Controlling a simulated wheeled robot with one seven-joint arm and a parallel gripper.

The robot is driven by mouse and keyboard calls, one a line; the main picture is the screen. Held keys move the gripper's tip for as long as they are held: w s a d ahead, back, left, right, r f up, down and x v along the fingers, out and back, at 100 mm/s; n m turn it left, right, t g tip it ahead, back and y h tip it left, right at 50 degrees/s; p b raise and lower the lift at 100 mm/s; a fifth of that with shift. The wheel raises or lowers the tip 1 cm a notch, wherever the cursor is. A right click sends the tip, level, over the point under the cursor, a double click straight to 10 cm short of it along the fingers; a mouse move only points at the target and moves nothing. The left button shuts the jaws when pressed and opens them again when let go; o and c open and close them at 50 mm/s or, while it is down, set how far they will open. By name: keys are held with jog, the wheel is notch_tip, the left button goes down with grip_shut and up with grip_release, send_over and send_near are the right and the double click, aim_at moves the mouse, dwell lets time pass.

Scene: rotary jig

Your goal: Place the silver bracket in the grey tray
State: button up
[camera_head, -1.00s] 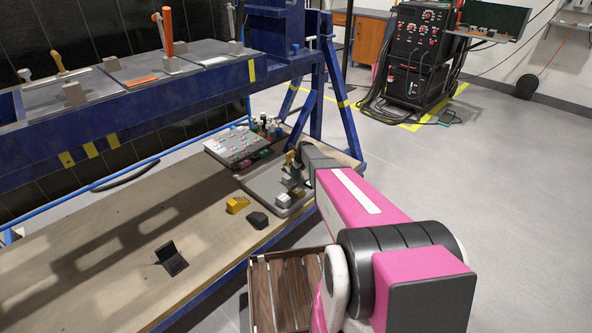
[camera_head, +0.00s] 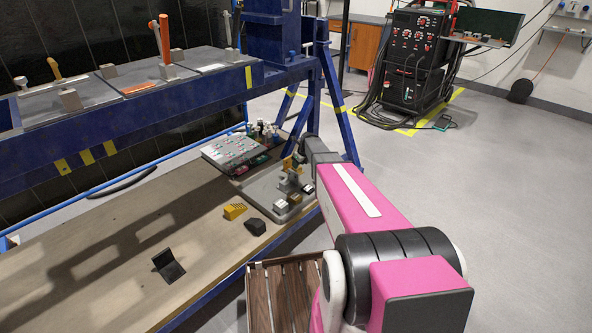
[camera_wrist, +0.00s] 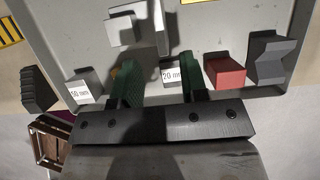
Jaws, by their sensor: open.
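The grey tray (camera_head: 250,190) lies on the wooden shelf, left of my forearm in the head view; its floor and rim also fill much of the wrist view (camera_wrist: 215,28). A pale silver angled piece, which looks like the silver bracket (camera_wrist: 125,28), sits inside the tray near the top of the wrist view. My gripper (camera_wrist: 158,62) is open above the tray's near part, its green fingers apart and pointing toward the tray. A block marked 20 mm (camera_wrist: 171,73) shows between the fingers, beside the right one; I cannot tell how far below it is.
The tray also holds a 50 mm block (camera_wrist: 83,84), a red block (camera_wrist: 225,70) and a grey notched block (camera_wrist: 274,62). Outside it are a yellow block (camera_head: 235,211), a dark block (camera_head: 256,227) and a black bracket (camera_head: 168,266). The blue frame stands behind.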

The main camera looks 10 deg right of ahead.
jog(key=s+a+r+n+g+h, duration=0.1)
jog(key=s+r+n, duration=0.3)
jog(key=s+n, duration=0.5)
jog(key=s+a+r+n+g+h, duration=0.1)
jog(key=s+a+r+n, duration=0.1)
jog(key=s+n, duration=0.8)
jog(key=s+a+r+n+g, duration=0.1)
jog(key=s+r+n, duration=0.4)
jog(key=s, duration=1.5)
jog(key=a+n, duration=0.1)
jog(key=n, duration=0.3)
jog(key=shift+r+n+g+h, duration=0.3)
jog(key=shift+n+g+h, duration=0.1)
jog(key=shift+s, duration=0.1)
